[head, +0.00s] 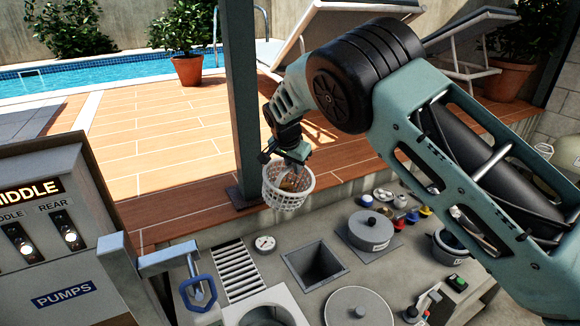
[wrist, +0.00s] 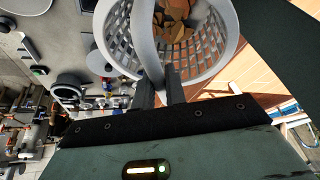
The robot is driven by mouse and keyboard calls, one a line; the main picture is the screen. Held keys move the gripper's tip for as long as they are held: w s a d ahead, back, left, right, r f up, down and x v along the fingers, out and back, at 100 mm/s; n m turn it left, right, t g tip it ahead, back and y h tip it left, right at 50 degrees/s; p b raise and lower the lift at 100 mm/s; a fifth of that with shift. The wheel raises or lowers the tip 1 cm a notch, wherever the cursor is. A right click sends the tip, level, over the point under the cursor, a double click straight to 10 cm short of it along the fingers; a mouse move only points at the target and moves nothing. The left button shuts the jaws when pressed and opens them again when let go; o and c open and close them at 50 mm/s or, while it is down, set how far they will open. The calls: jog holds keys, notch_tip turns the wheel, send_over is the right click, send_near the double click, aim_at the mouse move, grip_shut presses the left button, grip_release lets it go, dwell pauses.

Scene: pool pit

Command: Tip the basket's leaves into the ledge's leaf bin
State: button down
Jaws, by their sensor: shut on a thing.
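My gripper (head: 291,161) is shut on the white lattice basket (head: 287,194), which hangs below it in the head view. In the wrist view the fingers (wrist: 160,92) close on the basket's pale handle (wrist: 146,42). Brown leaves (wrist: 174,25) lie inside the basket (wrist: 205,72). The basket is in the air above the back part of the grey ledge (head: 215,310), near the tiled deck's edge. A square dark opening (head: 315,262) in the ledge lies below it and to the right; I cannot tell for sure whether this is the leaf bin.
A green post (head: 241,90) stands close to the left of the basket. A grey lidded pot (head: 371,229), a round dark-mouthed container (head: 450,245), a slotted grate (head: 237,269), a gauge (head: 265,243) and a round lid (head: 358,306) crowd the ledge. The pump panel (head: 50,225) stands left.

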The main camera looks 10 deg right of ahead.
jog(key=s+d+t+y, duration=0.1)
jog(key=t, duration=0.1)
jog(key=s+d+m+t+y, duration=0.1)
jog(key=t+y, duration=0.1)
jog(key=s+d+r+t+y+b, duration=0.1)
jog(key=d+t+y, duration=0.1)
jog(key=shift+s+d+m, duration=0.1)
jog(key=shift+s+m, duration=0.3)
jog(key=s+d+f+m+t+y+b, duration=0.3)
jog(key=s+d+f+t+y+b, duration=0.2)
jog(key=b, duration=1.9)
jog(key=f+t, duration=0.1)
jog(key=t, duration=0.2)
jog(key=shift+d+t, duration=0.2)
jog(key=shift+t, duration=0.1)
jog(key=shift+s+f, duration=0.1)
jog(key=shift+s, duration=0.05)
jog(key=shift+m, duration=0.3)
